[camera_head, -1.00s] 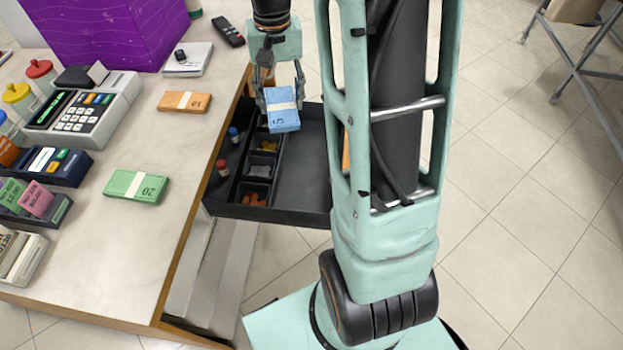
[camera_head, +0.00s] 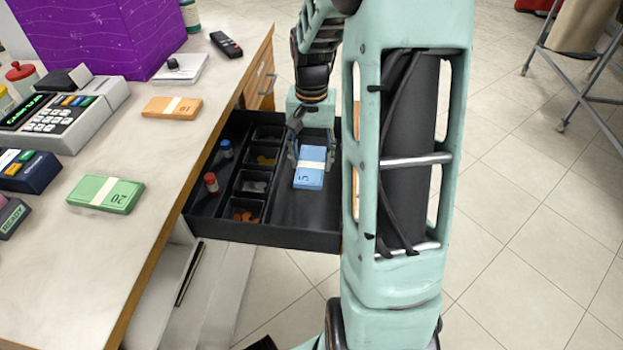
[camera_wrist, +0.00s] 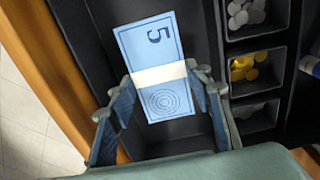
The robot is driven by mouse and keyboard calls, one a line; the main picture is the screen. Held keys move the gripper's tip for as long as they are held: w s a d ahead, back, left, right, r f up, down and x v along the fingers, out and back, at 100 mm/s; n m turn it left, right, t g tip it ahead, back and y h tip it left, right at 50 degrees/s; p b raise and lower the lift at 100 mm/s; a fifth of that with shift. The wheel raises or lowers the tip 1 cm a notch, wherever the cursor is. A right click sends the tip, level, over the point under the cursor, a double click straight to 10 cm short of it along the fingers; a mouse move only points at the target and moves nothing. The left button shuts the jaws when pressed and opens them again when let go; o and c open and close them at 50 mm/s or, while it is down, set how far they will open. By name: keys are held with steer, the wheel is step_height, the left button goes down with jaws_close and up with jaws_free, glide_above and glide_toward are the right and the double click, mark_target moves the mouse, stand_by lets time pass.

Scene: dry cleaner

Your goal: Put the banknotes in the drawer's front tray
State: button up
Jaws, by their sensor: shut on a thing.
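A blue banknote bundle (camera_head: 310,168) marked 5, with a white band, is held between the fingers of my gripper (camera_head: 308,150). In the wrist view the bundle (camera_wrist: 148,48) lies between both fingertips (camera_wrist: 160,88). It is over the wide front tray (camera_head: 292,208) of the open drawer (camera_head: 265,236); I cannot tell whether it touches the tray floor. An orange bundle (camera_head: 172,107) marked 10 and a green bundle (camera_head: 106,194) marked 20 lie on the counter.
Coin compartments (camera_head: 248,190) run beside the wide tray. A card terminal (camera_head: 32,170) and a cash register (camera_head: 70,115) are on the counter (camera_head: 150,150).

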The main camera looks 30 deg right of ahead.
mark_target(311, 174)
steer(key=shift+f+b, duration=0.9)
steer(key=shift+f, duration=1.7)
steer(key=shift+f, duration=0.2)
steer(key=o, duration=1.7)
step_height(311, 174, up, 12)
steer(key=p, duration=0.4)
steer(key=shift+r, duration=0.2)
